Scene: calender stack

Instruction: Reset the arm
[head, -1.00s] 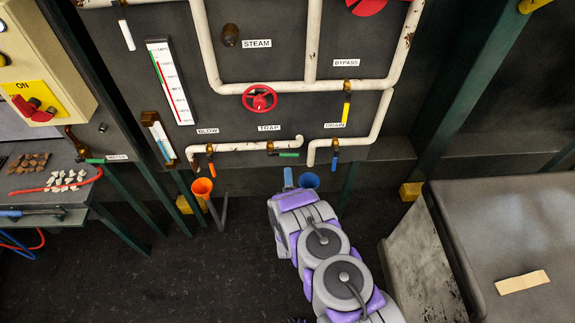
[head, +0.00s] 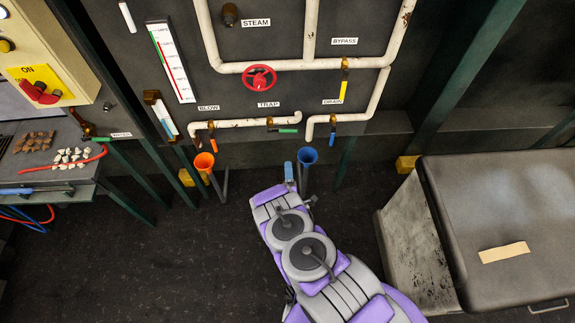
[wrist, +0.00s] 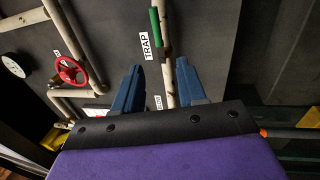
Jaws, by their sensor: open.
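My gripper (wrist: 157,85) shows in the wrist view as two blue fingers spread apart, with nothing between them. Behind the gap are a white pipe and the TRAP label (wrist: 146,45). In the head view my arm reaches up from the bottom right, bent, with its purple and grey links showing. A blue fingertip of my gripper (head: 289,172) shows at its far end, just left of the blue funnel (head: 307,156) and below the pipe panel. The rest of the gripper is hidden by the arm.
The panel holds white pipes, a red valve wheel (head: 259,77) and a DRAIN valve handle (head: 333,129). An orange funnel (head: 204,161) stands left of my gripper. A bench (head: 54,185) is at left, a dark padded bench (head: 500,215) at right. Floor between is clear.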

